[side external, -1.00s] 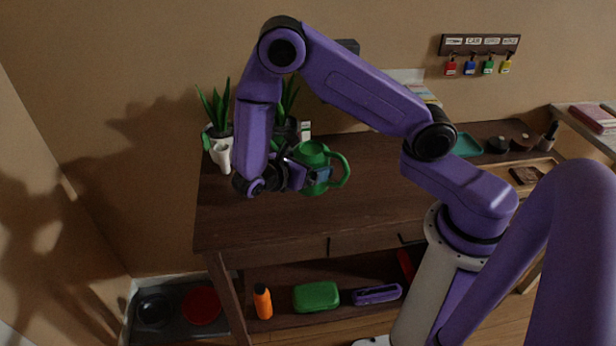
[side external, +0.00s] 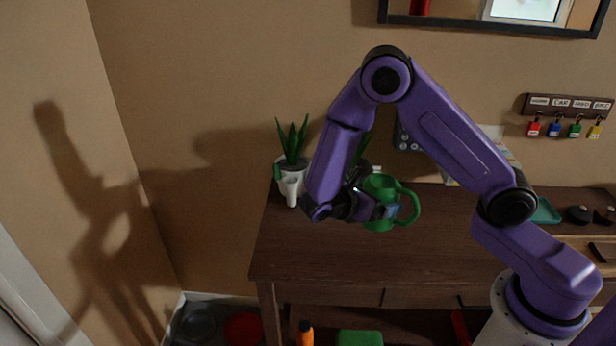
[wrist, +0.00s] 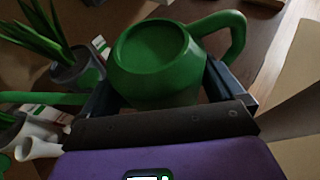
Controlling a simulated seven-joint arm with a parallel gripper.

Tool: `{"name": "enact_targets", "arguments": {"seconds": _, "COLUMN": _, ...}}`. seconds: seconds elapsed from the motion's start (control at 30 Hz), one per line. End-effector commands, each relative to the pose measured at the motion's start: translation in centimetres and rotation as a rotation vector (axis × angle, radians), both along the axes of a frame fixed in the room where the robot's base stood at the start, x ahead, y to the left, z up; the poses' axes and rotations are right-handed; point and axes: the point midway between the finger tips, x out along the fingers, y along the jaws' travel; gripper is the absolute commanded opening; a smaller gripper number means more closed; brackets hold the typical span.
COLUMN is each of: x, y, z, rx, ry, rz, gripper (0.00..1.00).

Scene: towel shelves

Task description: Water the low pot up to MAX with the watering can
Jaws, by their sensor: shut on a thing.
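My gripper (side external: 384,209) is shut on the green watering can (side external: 381,187), whose handle points right in the side view. In the wrist view the can (wrist: 158,55) sits between my two fingers, and its green spout (wrist: 40,98) runs left toward the plants. A white pot (side external: 289,168) with upright green leaves stands left of my gripper. A second plant is mostly hidden behind my arm; the wrist view shows leaves and a grey pot (wrist: 80,72). I cannot tell which pot is the low one. The MAX mark and water level are not readable.
The dark wooden table (side external: 310,245) is bare in front of the plants. A white spout-like piece (side external: 291,190) is at the white pot's front. A teal tray (side external: 545,211) lies at the right. An orange bottle (side external: 306,333) and a green case (side external: 360,338) are below.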

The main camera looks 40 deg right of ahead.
Motion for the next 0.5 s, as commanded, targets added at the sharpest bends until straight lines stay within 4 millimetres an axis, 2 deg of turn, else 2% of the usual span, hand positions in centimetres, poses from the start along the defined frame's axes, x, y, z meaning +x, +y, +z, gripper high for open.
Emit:
{"name": "enact_targets", "arguments": {"seconds": 0.17, "x": 2.0, "y": -0.3, "z": 0.0, "rx": 0.009, "ry": 0.0, "rz": 0.039, "gripper": 0.41}}
{"name": "enact_targets", "arguments": {"seconds": 0.5, "x": 9.9, "y": -2.0, "z": 0.9, "rx": 0.012, "ry": -0.003, "rz": 0.205, "gripper": 0.41}}
